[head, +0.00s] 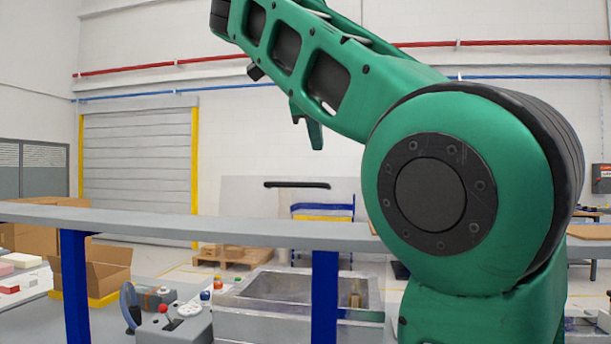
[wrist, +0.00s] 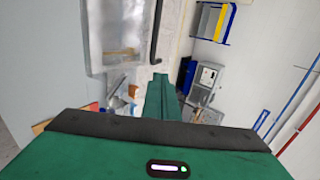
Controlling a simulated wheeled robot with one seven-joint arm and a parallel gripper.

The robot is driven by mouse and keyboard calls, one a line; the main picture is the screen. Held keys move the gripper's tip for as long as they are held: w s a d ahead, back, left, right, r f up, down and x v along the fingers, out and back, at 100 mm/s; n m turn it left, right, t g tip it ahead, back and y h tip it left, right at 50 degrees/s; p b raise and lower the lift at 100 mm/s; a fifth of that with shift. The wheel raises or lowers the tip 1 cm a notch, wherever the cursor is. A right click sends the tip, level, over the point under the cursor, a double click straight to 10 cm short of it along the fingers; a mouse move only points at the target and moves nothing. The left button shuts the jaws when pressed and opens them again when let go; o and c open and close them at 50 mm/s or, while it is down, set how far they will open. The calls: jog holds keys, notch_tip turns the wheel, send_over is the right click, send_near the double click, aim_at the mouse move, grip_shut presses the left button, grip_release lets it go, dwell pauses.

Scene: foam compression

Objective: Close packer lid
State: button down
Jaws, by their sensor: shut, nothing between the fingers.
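The packer is a grey box (head: 225,326) with an open top, low in the middle of the head view behind a grey rail. Its lid is a clear panel (head: 290,208) standing upright, raised, with a black handle bar (head: 297,185) along its top. In the wrist view, the packer's grey frame (wrist: 95,55) is at upper left and the black handle (wrist: 155,40) is beside it. My gripper (wrist: 160,78) shows green fingers, shut and empty, apart from the handle in the picture. In the head view, my arm partly hides the gripper.
A grey rail (head: 180,222) on blue posts (head: 75,285) crosses in front of the packer. A control panel with a red knob (head: 164,309) stands left of it. An open cardboard box (head: 108,275) is farther left. A blue and yellow rack (head: 322,212) stands behind.

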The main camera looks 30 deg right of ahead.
jog(key=shift+w+d+f, duration=0.25)
jog(key=shift+w+d, duration=0.2)
jog(key=shift+w, duration=0.15)
jog(key=shift+w+d+f, duration=0.1)
jog(key=shift+d+f, duration=0.05)
jog(key=shift+w+d+f, duration=0.1)
jog(key=shift+w+f, duration=0.05)
jog(key=shift+w+d+f, duration=0.2)
jog(key=shift+w+f, duration=0.05)
jog(key=shift+f, duration=0.1)
jog(key=shift+w+d+f, duration=0.25)
jog(key=shift+d+f, duration=0.1)
